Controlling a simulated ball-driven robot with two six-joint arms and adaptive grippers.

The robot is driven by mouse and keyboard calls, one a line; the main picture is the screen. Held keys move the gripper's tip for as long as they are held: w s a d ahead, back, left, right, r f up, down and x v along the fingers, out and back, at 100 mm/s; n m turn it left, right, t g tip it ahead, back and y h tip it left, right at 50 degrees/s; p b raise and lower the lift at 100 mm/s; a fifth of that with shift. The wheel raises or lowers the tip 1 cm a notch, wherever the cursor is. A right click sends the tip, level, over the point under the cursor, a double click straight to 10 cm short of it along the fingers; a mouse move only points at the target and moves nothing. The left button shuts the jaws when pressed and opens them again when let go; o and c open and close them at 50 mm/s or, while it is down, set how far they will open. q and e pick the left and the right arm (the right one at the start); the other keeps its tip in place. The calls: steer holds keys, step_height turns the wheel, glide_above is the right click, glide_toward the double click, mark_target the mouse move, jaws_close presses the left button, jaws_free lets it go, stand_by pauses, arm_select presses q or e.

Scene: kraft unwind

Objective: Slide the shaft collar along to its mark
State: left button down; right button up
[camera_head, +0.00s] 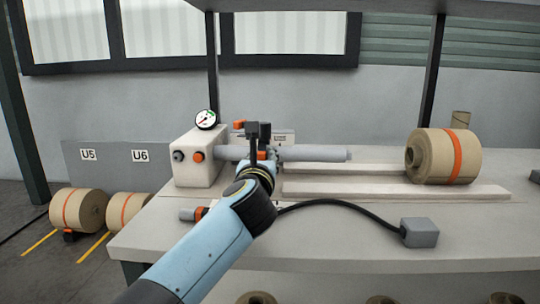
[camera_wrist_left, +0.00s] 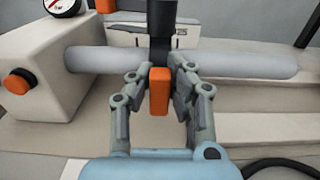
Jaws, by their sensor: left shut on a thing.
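The grey shaft (camera_head: 315,153) runs level to the right from a pale housing (camera_head: 190,165); it also shows in the left wrist view (camera_wrist_left: 235,65). The dark shaft collar (camera_wrist_left: 160,48) sits around the shaft, with an orange tab (camera_wrist_left: 159,92) on its near side. My left gripper (camera_wrist_left: 159,85) is shut on this tab, one finger on each side. In the head view my left gripper (camera_head: 261,157) partly hides the collar and shaft. A pale scale plate (camera_wrist_left: 185,32) with small print stands behind the shaft; I cannot make out the mark. My right gripper is not in view.
A gauge (camera_head: 205,119) tops the housing. A black cable runs to a grey box (camera_head: 419,232).

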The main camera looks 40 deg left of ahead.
arm_select(q)
steer(key=s+a, duration=0.1)
steer(key=a, duration=0.1)
steer(key=s+a+p, duration=0.1)
steer(key=a, duration=0.1)
steer(key=shift+s, duration=0.2)
steer(key=shift+d, duration=0.1)
steer(key=c, duration=1.2)
jaws_free()
steer(key=v, duration=1.1)
steer(key=shift+s+d+f, duration=0.1)
steer(key=shift+s+d, duration=0.2)
steer(key=shift+d, duration=0.05)
steer(key=shift+s, duration=0.1)
